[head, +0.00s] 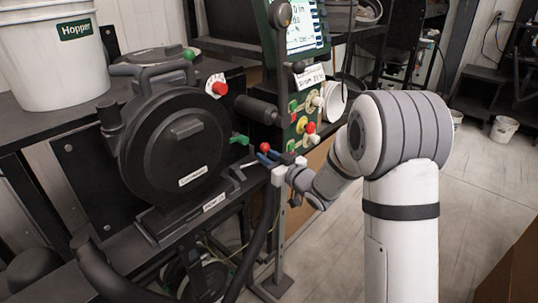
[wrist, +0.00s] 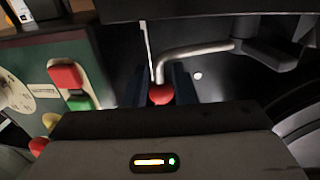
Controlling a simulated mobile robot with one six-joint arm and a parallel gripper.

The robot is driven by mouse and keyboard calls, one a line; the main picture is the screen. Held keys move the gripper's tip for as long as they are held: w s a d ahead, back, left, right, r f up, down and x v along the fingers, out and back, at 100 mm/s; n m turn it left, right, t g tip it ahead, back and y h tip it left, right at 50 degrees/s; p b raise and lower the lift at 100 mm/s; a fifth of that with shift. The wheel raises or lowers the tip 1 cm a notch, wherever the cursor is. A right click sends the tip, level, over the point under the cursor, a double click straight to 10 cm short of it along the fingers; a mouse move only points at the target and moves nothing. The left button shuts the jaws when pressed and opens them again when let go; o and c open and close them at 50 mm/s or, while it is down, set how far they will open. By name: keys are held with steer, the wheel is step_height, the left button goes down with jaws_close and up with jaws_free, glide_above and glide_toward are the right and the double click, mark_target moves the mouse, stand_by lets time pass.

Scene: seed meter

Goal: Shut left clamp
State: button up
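A bent metal clamp lever (wrist: 195,48) with a red ball knob (wrist: 160,94) shows in the wrist view. The knob also shows in the head view (head: 265,147), at the right of the round black meter (head: 178,140). My gripper (head: 268,156) is at this knob, its blue fingers apart. In the wrist view the knob lies in the gap between the fingers (wrist: 160,88); I cannot tell whether they touch it. A green-tipped handle (head: 239,139) is just left of my gripper. Whether the red-knobbed lever is the left clamp is not clear.
A control panel with red and green buttons (wrist: 68,82) stands close beside my gripper; its screen (head: 304,25) is above. A white hopper bucket (head: 55,62) stands at the upper left. A grey post (head: 280,225) rises below my gripper. The floor at the right (head: 480,170) is mostly clear.

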steer(key=shift+x, duration=0.9)
steer(key=shift+c, duration=0.3)
jaws_close()
